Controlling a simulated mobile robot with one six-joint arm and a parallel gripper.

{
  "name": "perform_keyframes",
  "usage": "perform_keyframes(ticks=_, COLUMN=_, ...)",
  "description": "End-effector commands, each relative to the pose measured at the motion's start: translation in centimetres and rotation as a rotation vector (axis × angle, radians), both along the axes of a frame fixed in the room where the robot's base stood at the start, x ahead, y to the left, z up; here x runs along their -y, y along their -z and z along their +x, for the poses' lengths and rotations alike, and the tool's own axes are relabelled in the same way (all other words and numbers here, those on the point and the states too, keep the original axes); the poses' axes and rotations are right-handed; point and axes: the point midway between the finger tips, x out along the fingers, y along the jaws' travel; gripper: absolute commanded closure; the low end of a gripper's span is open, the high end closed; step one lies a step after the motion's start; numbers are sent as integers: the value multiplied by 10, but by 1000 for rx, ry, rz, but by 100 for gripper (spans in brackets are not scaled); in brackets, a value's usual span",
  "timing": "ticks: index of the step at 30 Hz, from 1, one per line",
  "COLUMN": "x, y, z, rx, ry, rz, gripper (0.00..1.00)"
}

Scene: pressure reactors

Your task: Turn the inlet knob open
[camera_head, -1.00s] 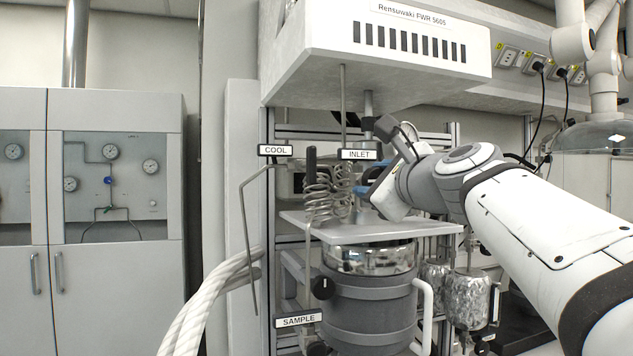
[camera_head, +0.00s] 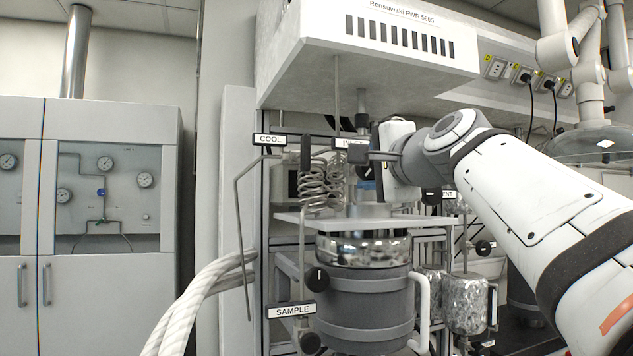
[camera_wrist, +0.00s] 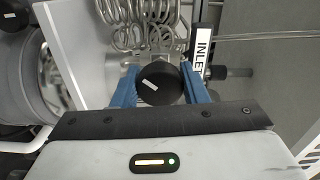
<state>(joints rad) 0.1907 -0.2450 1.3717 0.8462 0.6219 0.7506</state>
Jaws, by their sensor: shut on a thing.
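The inlet knob (camera_wrist: 160,84) is a round black knob in the middle of the wrist view, between the two blue fingers of my gripper (camera_wrist: 160,78). The fingers are shut on it from both sides. The white INLET label (camera_wrist: 202,50) is just right of the right finger. There the INLET label (camera_head: 347,143) is partly covered by my wrist parts, and the knob is hidden.
The metal coil (camera_head: 320,185) and COOL label (camera_head: 269,140) are close left of my gripper. The plate (camera_head: 330,221) and reactor vessel (camera_head: 362,300) are below, with the SAMPLE label (camera_head: 291,311) at lower left. The Rensuwaki housing (camera_head: 400,45) hangs above.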

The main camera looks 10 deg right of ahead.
Motion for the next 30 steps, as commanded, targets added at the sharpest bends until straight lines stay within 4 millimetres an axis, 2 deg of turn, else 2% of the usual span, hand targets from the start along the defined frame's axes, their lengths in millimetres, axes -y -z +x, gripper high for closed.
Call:
perform_keyframes(ticks=1, x=0, y=5, z=0, rx=11, ry=-1, rz=-44, gripper=83)
perform_keyframes(ticks=15, x=0, y=5, z=1, rx=119, ry=-1, rz=-453, gripper=83)
perform_keyframes(ticks=30, x=0, y=3, z=1, rx=178, ry=-2, rz=-680, gripper=83)
